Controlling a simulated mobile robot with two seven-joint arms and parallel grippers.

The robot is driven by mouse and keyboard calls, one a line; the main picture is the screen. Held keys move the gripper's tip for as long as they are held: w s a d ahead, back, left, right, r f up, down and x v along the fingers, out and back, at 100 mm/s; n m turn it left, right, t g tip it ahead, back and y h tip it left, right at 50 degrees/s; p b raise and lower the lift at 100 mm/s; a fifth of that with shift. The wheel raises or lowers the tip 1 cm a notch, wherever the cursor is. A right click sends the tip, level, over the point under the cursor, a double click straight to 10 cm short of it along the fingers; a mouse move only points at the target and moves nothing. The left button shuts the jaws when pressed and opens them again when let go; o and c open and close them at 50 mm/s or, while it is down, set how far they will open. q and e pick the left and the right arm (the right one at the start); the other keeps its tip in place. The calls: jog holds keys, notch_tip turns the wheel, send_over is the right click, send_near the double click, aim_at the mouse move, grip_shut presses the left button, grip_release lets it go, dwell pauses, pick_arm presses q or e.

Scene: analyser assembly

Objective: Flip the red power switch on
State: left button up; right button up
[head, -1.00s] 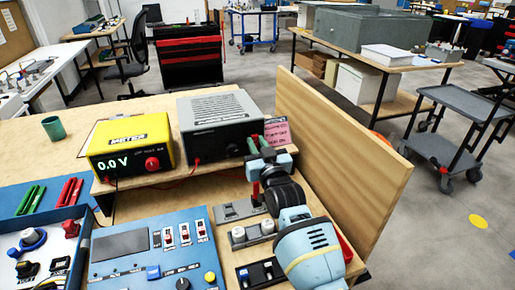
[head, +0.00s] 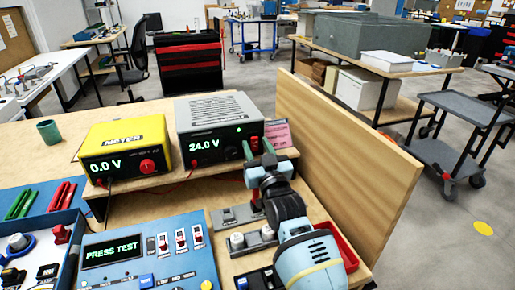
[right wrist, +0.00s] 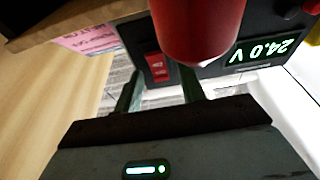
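The grey power supply (head: 221,128) stands on the wooden shelf, and its display reads 24.0 V. Its red power switch (head: 255,143) is at the right end of its front; it also shows in the right wrist view (right wrist: 157,67). My right gripper (head: 258,150) is at the supply's front, its green fingers apart on either side of the switch in the head view. In the right wrist view the gripper (right wrist: 159,92) is open, with nothing between the fingertips. I cannot tell whether a finger touches the switch. My left gripper is out of view.
A yellow meter (head: 125,148) reading 0.0 V stands left of the supply. A blue panel (head: 185,268) shows PRESS TEST. A red cylinder (right wrist: 200,25) is close in the right wrist view. A wooden board (head: 345,135) closes the bench's right side.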

jog(key=shift+s+d+f, duration=0.15)
jog(key=shift+s, duration=0.35)
jog(key=s+d+p, duration=0.1)
jog(key=s+d, duration=0.2)
jog(key=s, duration=0.8)
jog(key=shift+s+d, duration=0.3)
jog(key=shift+d, duration=0.1)
